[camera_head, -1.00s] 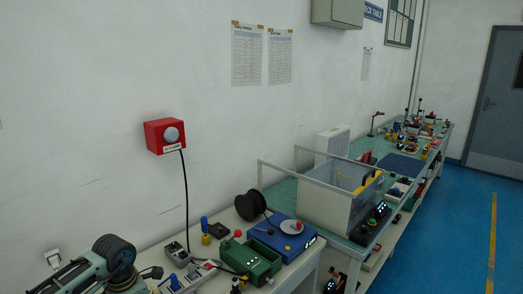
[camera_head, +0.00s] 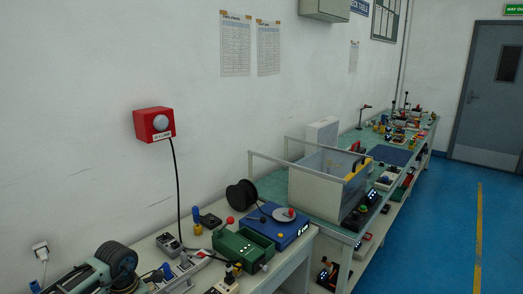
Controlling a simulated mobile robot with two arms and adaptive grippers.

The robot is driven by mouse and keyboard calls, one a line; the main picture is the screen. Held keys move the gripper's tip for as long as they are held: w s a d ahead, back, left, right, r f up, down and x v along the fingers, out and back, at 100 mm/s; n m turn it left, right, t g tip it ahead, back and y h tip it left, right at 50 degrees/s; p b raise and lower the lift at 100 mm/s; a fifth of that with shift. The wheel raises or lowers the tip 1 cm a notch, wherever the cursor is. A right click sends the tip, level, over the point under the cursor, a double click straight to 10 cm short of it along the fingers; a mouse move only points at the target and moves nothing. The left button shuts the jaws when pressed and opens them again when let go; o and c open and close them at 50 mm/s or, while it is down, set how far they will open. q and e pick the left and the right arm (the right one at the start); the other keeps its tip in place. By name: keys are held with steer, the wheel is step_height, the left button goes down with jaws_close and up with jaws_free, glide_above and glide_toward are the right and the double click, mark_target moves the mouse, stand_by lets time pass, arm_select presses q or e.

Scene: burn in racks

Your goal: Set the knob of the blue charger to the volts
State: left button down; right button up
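No charger can be made out for certain. Neither of my grippers shows in the head view.
The near bench (camera_head: 301,262) also holds a green box (camera_head: 243,251), a black cable reel (camera_head: 242,195) and a dark coiled machine (camera_head: 117,258). A red lamp box (camera_head: 154,124) hangs on the wall. A grey bin (camera_head: 322,181) stands on the farther bench. Blue floor (camera_head: 435,235) is clear at right.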

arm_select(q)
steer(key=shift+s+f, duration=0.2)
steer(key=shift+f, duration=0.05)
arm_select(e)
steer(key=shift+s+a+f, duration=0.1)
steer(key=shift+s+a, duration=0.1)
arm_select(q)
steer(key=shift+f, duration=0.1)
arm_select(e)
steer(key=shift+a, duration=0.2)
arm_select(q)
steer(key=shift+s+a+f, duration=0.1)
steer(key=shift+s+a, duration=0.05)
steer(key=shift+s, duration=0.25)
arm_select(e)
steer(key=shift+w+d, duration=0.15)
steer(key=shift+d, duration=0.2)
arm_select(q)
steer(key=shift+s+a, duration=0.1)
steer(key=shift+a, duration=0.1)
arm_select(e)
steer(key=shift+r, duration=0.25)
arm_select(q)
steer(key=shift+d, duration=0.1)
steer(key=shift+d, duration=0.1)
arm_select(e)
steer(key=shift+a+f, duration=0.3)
